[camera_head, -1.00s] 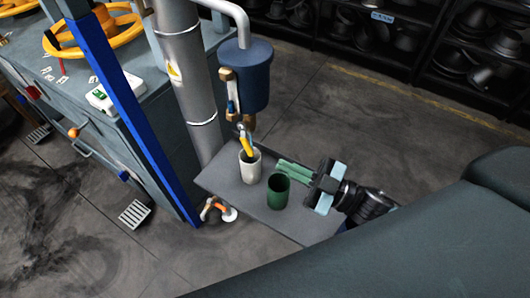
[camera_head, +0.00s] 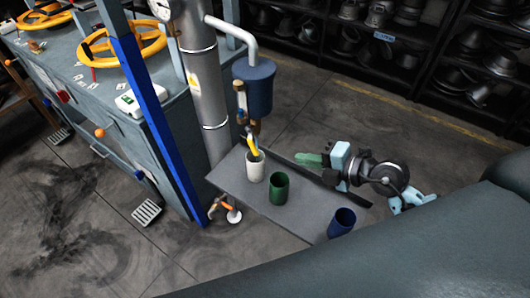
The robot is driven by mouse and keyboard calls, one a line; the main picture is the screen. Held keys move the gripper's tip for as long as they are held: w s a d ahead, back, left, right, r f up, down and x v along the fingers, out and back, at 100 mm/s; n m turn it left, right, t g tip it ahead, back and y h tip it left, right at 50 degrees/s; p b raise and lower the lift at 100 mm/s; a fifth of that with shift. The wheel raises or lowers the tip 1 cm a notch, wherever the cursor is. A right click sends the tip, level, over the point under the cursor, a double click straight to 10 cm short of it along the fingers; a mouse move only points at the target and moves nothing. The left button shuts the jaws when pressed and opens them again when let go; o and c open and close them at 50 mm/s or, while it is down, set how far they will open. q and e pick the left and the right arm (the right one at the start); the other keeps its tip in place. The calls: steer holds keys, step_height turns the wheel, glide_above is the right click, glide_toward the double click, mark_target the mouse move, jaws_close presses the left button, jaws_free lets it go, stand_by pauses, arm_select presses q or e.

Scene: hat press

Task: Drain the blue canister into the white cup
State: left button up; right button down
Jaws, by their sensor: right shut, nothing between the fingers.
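The blue canister (camera_head: 256,88) hangs beside the grey column, fed by a white pipe from above. Brass fittings and a yellow lever (camera_head: 252,144) sit below it. The white cup (camera_head: 255,168) stands upright on the grey shelf (camera_head: 228,180), under the yellow lever. My right gripper (camera_head: 303,159), with green fingers, is shut and empty. It is to the right of the white cup and apart from it, above or beyond the shelf's far edge. My left gripper is not in view.
A green cup (camera_head: 279,189) stands right of the white cup, and a dark blue cup (camera_head: 342,222) stands at the shelf's near right end. The grey press cabinet (camera_head: 95,125) with yellow handwheels (camera_head: 123,46) is at left. Dark hat-form racks (camera_head: 460,80) line the back.

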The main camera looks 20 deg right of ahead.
mark_target(255, 148)
steer(key=shift+w+d, duration=0.15)
steer(key=shift+d, duration=0.15)
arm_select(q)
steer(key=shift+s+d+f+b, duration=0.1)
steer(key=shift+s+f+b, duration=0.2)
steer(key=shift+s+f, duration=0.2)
arm_select(e)
steer(key=x, duration=1.4)
steer(key=shift+f, duration=0.15)
